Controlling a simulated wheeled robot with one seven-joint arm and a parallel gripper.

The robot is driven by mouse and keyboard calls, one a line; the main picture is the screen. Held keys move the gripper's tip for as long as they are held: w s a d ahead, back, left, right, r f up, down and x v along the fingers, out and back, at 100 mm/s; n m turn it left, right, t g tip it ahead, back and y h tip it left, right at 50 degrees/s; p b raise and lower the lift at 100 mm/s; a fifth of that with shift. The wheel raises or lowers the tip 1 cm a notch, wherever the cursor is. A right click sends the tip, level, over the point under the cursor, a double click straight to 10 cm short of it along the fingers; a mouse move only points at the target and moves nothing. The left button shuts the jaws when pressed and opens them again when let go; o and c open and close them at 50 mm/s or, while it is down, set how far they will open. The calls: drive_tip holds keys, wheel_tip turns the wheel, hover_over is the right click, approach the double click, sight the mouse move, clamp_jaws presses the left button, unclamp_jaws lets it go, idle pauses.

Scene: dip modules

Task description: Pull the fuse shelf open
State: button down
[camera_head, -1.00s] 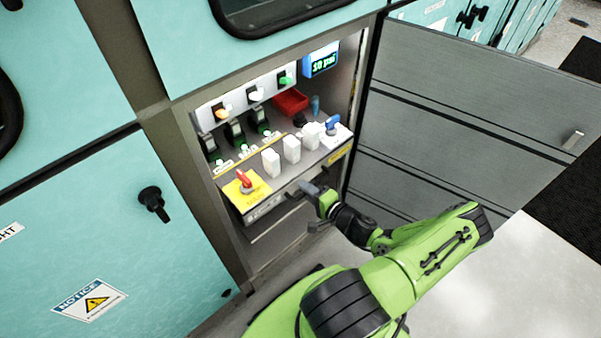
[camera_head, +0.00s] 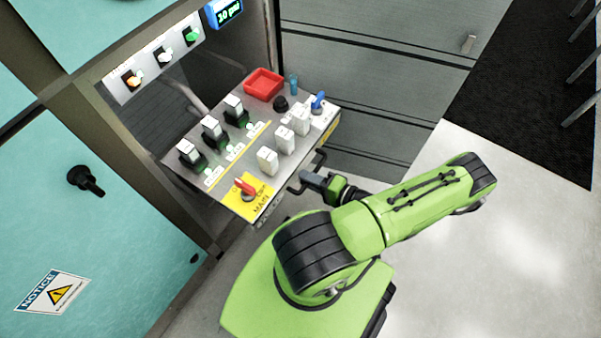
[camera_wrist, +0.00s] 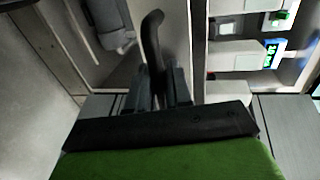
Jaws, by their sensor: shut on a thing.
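The fuse shelf (camera_head: 232,172) stands pulled out of the teal cabinet, with its top laid open to view in the head view. My gripper (camera_head: 303,181) is at the shelf's front edge, shut on the dark shelf handle (camera_head: 293,187). In the wrist view the handle (camera_wrist: 152,40) runs up from between the fingers of my gripper (camera_wrist: 160,85). On the shelf are black-and-white fuse modules (camera_head: 212,132), white modules (camera_head: 284,140), a red switch on a yellow plate (camera_head: 246,187) and a blue switch (camera_head: 318,102).
A red tray (camera_head: 264,83) sits at the shelf's back right. A panel with three lit switches (camera_head: 162,55) and a display (camera_head: 224,12) are above. The grey cabinet door (camera_head: 380,70) stands open at right. Pale floor (camera_head: 480,260) is clear.

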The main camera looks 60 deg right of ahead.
drive_tip(key=shift+s, duration=0.7)
drive_tip(key=c, duration=1.2)
unclamp_jaws()
drive_tip(key=shift+c, duration=0.2)
drive_tip(key=p+v, duration=0.2)
drive_tip(key=v, duration=1.3)
drive_tip(key=shift+s, duration=0.35)
